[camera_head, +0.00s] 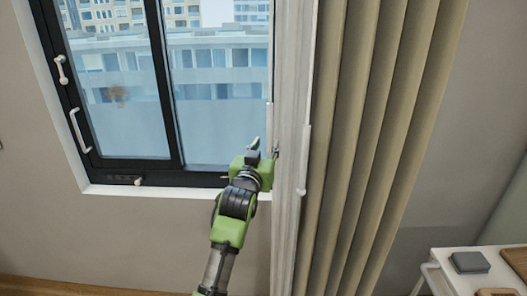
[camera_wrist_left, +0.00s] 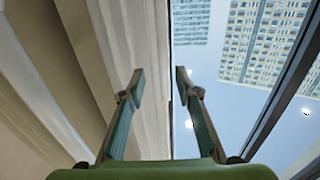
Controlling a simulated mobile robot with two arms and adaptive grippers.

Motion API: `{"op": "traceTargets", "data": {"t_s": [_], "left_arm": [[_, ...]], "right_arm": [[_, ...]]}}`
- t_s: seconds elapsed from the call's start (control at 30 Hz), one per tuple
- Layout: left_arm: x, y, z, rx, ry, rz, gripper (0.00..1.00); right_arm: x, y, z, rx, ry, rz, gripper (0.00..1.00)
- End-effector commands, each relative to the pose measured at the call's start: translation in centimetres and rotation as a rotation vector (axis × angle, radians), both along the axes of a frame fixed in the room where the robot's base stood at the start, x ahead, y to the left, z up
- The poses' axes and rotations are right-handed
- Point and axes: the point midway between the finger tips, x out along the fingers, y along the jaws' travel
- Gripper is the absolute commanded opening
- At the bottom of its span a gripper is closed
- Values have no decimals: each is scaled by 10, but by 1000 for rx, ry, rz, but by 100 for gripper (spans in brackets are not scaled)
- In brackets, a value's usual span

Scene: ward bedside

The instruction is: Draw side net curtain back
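The white net curtain (camera_head: 291,95) hangs gathered in a narrow vertical bundle at the window's right side, beside the thicker beige curtain (camera_head: 385,130). A thin white rod hangs at its left edge, and a pale rod (camera_head: 304,160) hangs at its right edge. My left gripper (camera_head: 265,148) is at the net curtain's left edge, near the window's lower right corner. In the left wrist view its two fingers (camera_wrist_left: 160,80) are apart, with the net curtain's edge (camera_wrist_left: 150,40) showing between them. I cannot tell whether they touch the cloth. My right gripper is not in view.
The dark-framed window (camera_head: 165,90) with white handles is behind and left of the gripper, above a white sill (camera_head: 150,192). A white bedside table (camera_head: 440,262) with small items stands at the lower right. The wall below the window is clear.

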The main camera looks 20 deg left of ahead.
Motion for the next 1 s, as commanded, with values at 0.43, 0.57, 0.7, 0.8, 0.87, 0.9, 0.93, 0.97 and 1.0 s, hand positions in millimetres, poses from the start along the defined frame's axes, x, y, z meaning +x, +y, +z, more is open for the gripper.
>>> {"op": "traceTargets", "data": {"t_s": [0.43,0.57,0.7,0.8,0.87,0.9,0.93,0.97,1.0], "left_arm": [[-26,-2,0,1,0,-1,30],[-25,-2,0,1,0,-1,30],[-24,-3,-11,3,16,-4,30],[-22,-6,-49,13,72,-14,30],[-21,-9,-85,23,124,-24,30],[-22,-11,-114,30,164,-31,30],[-24,-13,-136,35,196,-38,30],[-26,-15,-159,40,229,-45,30],[-31,-17,-190,46,272,-54,30]], "right_arm": [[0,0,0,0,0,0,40],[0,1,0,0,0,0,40],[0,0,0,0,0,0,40],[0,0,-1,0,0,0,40],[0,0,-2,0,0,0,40],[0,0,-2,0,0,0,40],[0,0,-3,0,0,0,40],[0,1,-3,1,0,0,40],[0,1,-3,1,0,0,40]]}}
